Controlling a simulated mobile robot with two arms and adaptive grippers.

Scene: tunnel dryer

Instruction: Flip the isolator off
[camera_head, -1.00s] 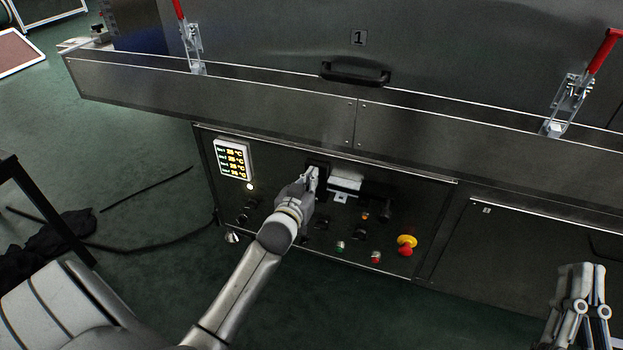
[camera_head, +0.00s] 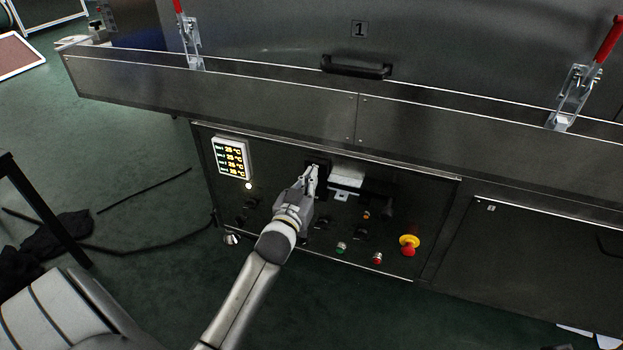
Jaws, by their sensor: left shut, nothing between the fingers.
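The control panel (camera_head: 290,238) sits low on the front of the dark dryer housing. My left gripper (camera_head: 312,172) is at the panel's upper middle, in front of a dark square fitting (camera_head: 320,163) that looks like the isolator. The gripper is shut with nothing seen between its fingers. It covers most of that fitting, so I cannot tell the handle's position or whether the fingers touch it. My right gripper is not in view.
The panel carries a lit temperature display (camera_head: 231,158), a white-topped fitting (camera_head: 346,178), a green button (camera_head: 341,248), a red button (camera_head: 377,258) and a red-and-yellow emergency stop (camera_head: 409,244). A long metal ledge (camera_head: 230,99) juts out above. A black handle (camera_head: 356,66) is higher up.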

